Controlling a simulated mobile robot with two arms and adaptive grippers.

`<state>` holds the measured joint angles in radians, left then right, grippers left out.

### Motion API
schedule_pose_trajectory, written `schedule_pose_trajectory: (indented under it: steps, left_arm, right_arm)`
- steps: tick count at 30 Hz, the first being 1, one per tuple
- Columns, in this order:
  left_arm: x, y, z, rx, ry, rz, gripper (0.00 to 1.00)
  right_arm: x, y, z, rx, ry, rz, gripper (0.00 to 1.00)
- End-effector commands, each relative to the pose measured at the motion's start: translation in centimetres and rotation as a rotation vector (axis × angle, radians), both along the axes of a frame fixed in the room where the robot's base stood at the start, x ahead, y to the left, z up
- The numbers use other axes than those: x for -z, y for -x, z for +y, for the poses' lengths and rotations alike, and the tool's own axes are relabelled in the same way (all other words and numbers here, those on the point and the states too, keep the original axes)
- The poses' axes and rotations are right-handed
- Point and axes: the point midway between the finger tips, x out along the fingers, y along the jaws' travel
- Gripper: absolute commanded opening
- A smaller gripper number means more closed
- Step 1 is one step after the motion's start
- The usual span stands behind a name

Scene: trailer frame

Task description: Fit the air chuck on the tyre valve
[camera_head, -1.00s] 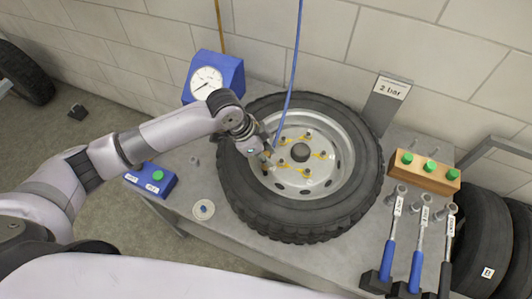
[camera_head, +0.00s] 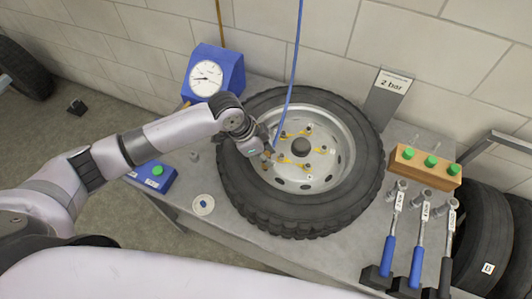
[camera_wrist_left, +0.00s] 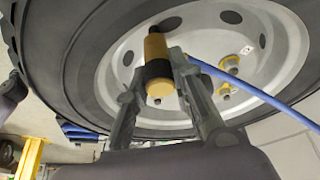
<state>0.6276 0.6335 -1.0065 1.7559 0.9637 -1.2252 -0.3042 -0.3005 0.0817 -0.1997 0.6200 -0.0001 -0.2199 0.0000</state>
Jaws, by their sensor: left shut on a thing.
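The air chuck (camera_wrist_left: 156,48), a brass-coloured cylinder with a black ring, is between the fingers of my left gripper (camera_head: 267,152). My left gripper is shut on it, over the wheel's rim. The blue hose (camera_head: 290,85) comes down from above to the gripper; it also shows in the left wrist view (camera_wrist_left: 245,93). The tyre (camera_head: 345,205) lies flat on the bench around a silver rim (camera_head: 335,150). I cannot make out the valve, nor whether the chuck touches it. My right gripper is out of view.
A blue gauge box (camera_head: 230,68) stands behind the tyre. A blue button box (camera_head: 155,178) and a pale disc (camera_head: 203,205) are at left. A wooden block with green knobs (camera_head: 425,168), a "2 bar" sign (camera_head: 392,88) and several tools (camera_head: 388,255) are at right.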

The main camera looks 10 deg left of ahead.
Motion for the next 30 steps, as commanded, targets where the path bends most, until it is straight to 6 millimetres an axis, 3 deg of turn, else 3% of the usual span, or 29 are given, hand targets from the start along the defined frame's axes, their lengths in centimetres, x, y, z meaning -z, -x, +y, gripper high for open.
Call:
schedule_pose_trajectory:
  steps: [11,17,26,30]
  left_arm:
    - [-0.05,-0.03,-0.02,0.0,0.001,0.0,0.45]
    - [-0.04,-0.02,-0.02,0.0,0.001,0.0,0.45]
    - [0.0,0.0,0.0,0.0,0.0,0.0,0.63]
    - [-0.01,-0.01,0.01,0.0,0.0,0.0,0.65]
  right_arm:
    - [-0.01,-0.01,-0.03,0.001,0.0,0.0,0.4]
    - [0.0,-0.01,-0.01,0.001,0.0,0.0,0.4]
    - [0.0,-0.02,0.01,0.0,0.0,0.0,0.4]
    - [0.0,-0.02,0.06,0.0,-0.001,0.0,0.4]
